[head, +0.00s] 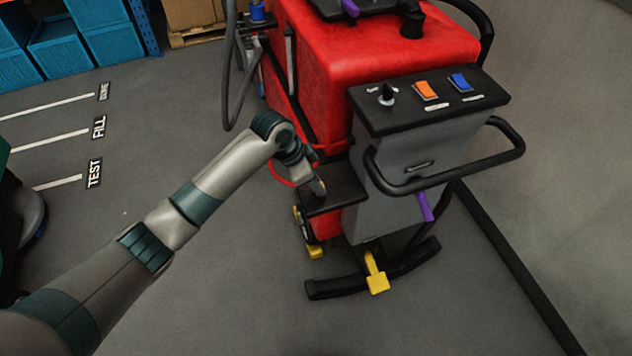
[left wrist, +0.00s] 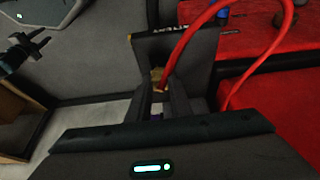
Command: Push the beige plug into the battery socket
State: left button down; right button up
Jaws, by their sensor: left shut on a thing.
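The beige plug (left wrist: 158,75) shows between the fingertips of my left gripper (left wrist: 160,92) in the left wrist view. That gripper is shut on it. A red cable (left wrist: 188,40) rises from the plug and loops to the right. The plug is at a dark panel (left wrist: 203,62) with inverted white lettering. I cannot tell whether the plug is in a socket; the fingers and plug hide that spot. In the head view my left gripper (head: 318,188) is at the black side box (head: 343,190) of the red scrubber (head: 345,60). My right gripper is not in view.
A grey control column (head: 405,150) with a black handle bar (head: 450,178) stands right of the side box. Yellow pedals (head: 376,275) are low down. A grey hose (head: 228,75) hangs at the scrubber's left. The floor left of the scrubber is clear, with painted lines.

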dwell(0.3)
pick_arm(q)
jog(key=shift+f, duration=1)
jog(key=c, duration=1)
grip_release()
jog(key=shift+c, duration=0.2)
notch_tip(320, 180, up, 9)
jog(key=p, duration=0.8)
jog(key=shift+f, duration=0.2)
